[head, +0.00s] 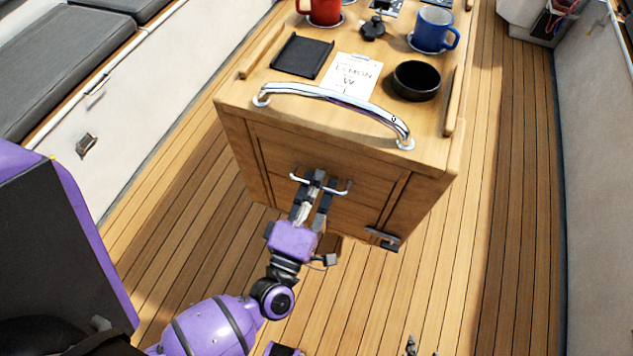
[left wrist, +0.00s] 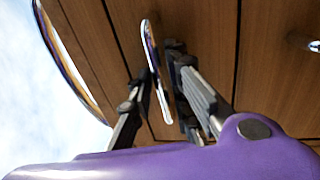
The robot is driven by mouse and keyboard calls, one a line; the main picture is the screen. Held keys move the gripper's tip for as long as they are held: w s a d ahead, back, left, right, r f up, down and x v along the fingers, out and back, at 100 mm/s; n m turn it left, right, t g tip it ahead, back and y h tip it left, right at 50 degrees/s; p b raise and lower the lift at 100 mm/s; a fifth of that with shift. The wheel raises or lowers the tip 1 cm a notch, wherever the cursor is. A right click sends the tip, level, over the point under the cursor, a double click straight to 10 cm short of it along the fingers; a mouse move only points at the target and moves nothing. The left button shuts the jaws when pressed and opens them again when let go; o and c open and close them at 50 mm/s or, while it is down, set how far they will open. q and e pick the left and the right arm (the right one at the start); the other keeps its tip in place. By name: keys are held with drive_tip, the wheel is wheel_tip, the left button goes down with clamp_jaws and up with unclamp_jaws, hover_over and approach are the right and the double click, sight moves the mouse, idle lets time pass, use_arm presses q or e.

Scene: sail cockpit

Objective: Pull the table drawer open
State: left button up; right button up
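The wooden table (head: 440,165) stands ahead, with a drawer (head: 275,150) in its near end. The drawer front looks flush with the table. A thin metal handle (head: 342,190) crosses the drawer front and also shows in the left wrist view (left wrist: 152,60). My left gripper (head: 316,182) is at the handle. In the left wrist view its fingers (left wrist: 157,85) stand apart on either side of the handle bar, with some gap visible. Contact is unclear. Small dark tips at the bottom edge of the head view seem to be my right gripper (head: 415,347), mostly out of frame.
A curved chrome rail (head: 340,98) runs above the drawer along the table's end. Mugs, a black bowl (head: 416,80), a black tray (head: 301,56) and a paper (head: 352,77) lie on top. The plank floor before the table is clear.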

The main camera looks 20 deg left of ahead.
use_arm(q)
drive_tip(key=shift+c, duration=0.2)
clamp_jaws()
